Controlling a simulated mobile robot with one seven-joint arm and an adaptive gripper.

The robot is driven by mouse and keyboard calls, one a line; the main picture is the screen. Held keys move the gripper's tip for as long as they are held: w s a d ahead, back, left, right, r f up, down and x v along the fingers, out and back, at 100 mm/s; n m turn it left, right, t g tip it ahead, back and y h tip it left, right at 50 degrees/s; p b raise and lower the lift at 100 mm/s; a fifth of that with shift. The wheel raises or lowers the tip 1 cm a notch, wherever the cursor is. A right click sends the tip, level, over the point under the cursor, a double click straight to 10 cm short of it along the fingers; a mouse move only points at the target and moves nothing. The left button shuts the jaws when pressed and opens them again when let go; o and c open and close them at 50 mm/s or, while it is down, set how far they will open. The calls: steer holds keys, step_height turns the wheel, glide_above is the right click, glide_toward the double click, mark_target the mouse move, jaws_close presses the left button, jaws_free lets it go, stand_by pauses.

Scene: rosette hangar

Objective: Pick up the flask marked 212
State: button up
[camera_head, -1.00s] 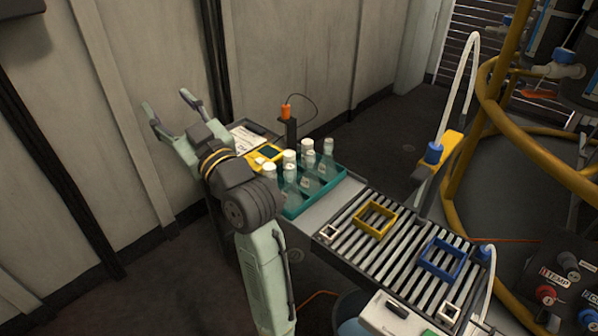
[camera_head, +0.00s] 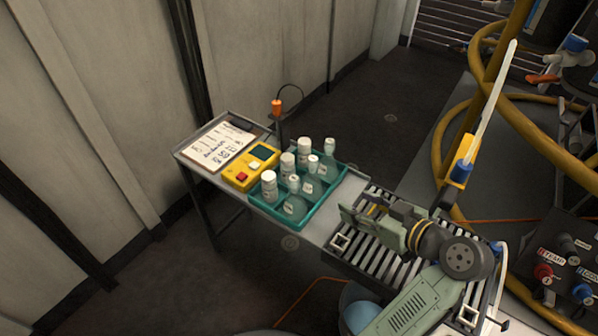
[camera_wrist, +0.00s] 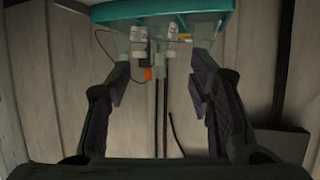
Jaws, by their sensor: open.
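Several clear flasks with white caps stand upright in a teal tray (camera_head: 268,207) on the side table in the head view. Small white labels show on the flasks, but the numbers are too small to read, so I cannot tell which one is 212. My gripper (camera_head: 356,212) is just right of the tray, over the slatted rack, its fingers pointing left toward the flasks. In the wrist view the gripper (camera_wrist: 158,85) is open with nothing held. The tray (camera_wrist: 165,10) and parts of flasks appear upside down at the top, beyond the fingers.
A yellow meter (camera_head: 248,168) and a clipboard (camera_head: 217,146) lie left of the tray. An orange-topped probe (camera_head: 277,107) stands behind it. My arm covers much of the slatted rack (camera_head: 375,258). A yellow pipe frame (camera_head: 487,75) rises at right.

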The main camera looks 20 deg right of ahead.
mark_target(317, 170)
steer(key=w+a, duration=0.1)
steer(key=w, duration=0.2)
steer(key=w+a, duration=0.1)
steer(key=w, duration=0.3)
steer(key=w+a, duration=0.2)
steer(key=w, duration=0.1)
steer(key=shift+w, duration=0.3)
steer(key=b+x, duration=0.1)
steer(key=x, duration=0.4)
steer(key=shift+w+a+b, duration=0.1)
steer(key=shift+w+b, duration=0.15)
steer(key=shift+b, duration=0.15)
steer(key=shift+c, duration=0.3)
jaws_close()
